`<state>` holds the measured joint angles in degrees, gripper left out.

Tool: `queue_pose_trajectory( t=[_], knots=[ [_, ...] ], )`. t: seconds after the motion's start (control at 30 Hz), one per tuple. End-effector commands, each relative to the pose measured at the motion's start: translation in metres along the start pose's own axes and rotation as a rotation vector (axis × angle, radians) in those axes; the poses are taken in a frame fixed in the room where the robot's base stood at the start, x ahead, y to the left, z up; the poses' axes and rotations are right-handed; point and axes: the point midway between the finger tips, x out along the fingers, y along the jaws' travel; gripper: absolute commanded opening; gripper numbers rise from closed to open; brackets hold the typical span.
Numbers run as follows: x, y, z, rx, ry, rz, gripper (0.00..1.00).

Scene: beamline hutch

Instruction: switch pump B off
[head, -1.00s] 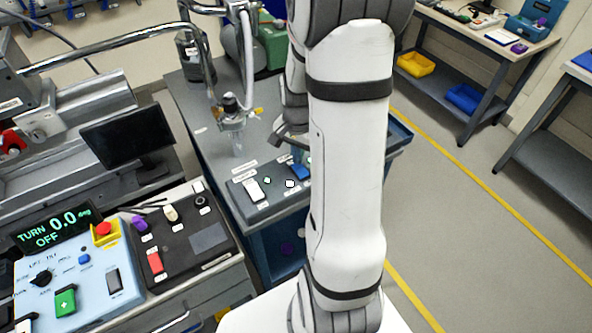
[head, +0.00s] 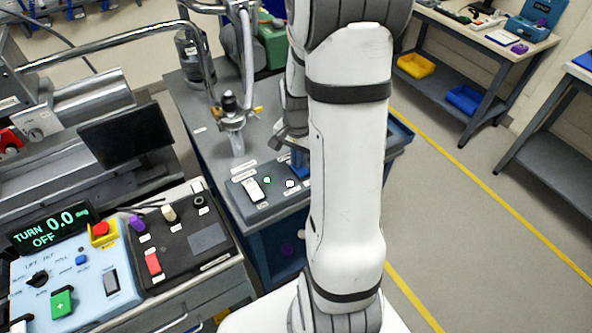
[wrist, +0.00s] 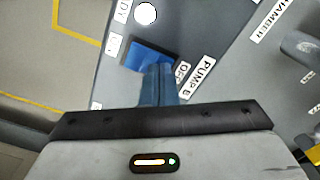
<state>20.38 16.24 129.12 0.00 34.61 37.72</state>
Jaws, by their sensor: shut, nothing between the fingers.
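Pump B's switch is a blue rocker. In the wrist view the blue rocker (wrist: 146,55) lies between a label ending in N and the OFF label, with the PUMP B label (wrist: 203,77) beside it. My gripper (wrist: 157,72) is shut and empty, its bluish fingertips over the OFF-side end of the rocker. I cannot tell whether they touch it. In the head view my gripper (head: 298,150) is above the blue switch at the right of the switch panel (head: 270,207), partly hidden by my arm.
A white rocker (head: 252,189) and two small round lamps share the panel; a round white one (head: 290,183) is nearest the blue switch. A glass-and-metal fitting (head: 232,120) stands behind. A control console (head: 75,275) and monitor (head: 125,137) are at left. Floor at right is clear.

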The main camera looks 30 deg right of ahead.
Motion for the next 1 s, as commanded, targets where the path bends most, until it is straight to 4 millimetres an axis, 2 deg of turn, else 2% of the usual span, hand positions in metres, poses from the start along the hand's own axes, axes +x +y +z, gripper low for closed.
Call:
queue_pose_trajectory(
  t=[0.23, 1.0],
  knots=[
    [-0.006, 0.0, 0.0, 0.0, -0.001, 0.001, 0.0],
    [-0.068, 0.0, 0.0, -0.001, 0.001, 0.0, 0.0]
  ],
)
